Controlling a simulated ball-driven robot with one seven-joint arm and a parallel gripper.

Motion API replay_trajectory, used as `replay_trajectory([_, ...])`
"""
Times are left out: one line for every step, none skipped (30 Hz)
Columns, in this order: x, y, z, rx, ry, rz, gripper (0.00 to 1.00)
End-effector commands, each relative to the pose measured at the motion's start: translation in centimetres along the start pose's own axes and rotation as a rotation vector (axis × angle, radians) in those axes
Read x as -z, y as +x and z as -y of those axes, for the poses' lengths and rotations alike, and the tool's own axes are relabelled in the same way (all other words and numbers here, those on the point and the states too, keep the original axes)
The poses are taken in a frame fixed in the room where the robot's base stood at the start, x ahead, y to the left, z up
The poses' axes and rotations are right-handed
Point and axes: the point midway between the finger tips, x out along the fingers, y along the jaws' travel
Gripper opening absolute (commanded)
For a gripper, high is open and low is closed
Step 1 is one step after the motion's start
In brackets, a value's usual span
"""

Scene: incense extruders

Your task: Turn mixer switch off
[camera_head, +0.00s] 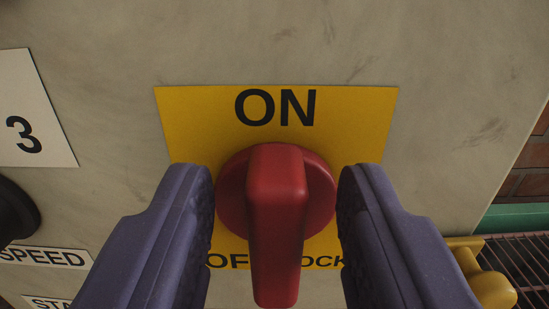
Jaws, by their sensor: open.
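The mixer switch (277,195) is a red rotary knob with a long raised handle, set on a yellow plate (355,115) on a grey panel. The plate reads "ON" above the knob, with partly hidden text below that looks like "OFF" and "LOCK". The handle stands vertical in the picture. My gripper (276,195) is open, with one purple finger on each side of the knob. The fingers appear close to the knob's round base, with gaps beside the handle. The fingers and handle cover parts of the lower lettering.
On the left are a white "3" label (32,110), a black knob (15,212) cut by the edge, and a "SPEED" label (45,257). At the lower right are a yellow part (485,280) and a metal grille (525,260). The panel above the plate is bare.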

Motion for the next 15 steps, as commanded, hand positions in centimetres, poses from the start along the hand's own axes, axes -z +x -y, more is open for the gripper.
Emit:
replay_trajectory([-0.01,0.29,-0.02,0.000,0.000,-0.001,0.45])
replay_trajectory([0.04,0.39,-0.02,0.000,0.000,-0.001,0.45])
replay_trajectory([0.07,0.46,-0.02,0.000,0.000,-0.001,0.45])
replay_trajectory([0.09,0.48,-0.02,0.000,0.000,-0.001,0.45])
replay_trajectory([0.10,0.49,-0.02,0.000,0.000,-0.001,0.45])
replay_trajectory([0.11,0.48,-0.02,0.000,0.000,-0.001,0.45])
replay_trajectory([0.12,0.47,-0.02,0.000,0.000,-0.001,0.45])
replay_trajectory([0.12,0.47,-0.02,0.000,0.000,-0.001,0.45])
replay_trajectory([0.12,0.47,-0.02,0.000,0.000,-0.001,0.42])
replay_trajectory([0.12,0.46,-0.02,0.000,0.000,-0.001,0.35])
replay_trajectory([0.12,0.46,-0.02,0.000,0.000,-0.001,0.29])
replay_trajectory([0.12,0.46,-0.02,0.000,0.000,-0.001,0.19])
replay_trajectory([0.11,0.45,-0.01,0.000,0.000,-0.001,0.12])
replay_trajectory([0.11,0.45,-0.01,0.000,0.000,-0.001,0.06])
replay_trajectory([0.12,0.45,-0.02,0.000,0.001,-0.001,0.00])
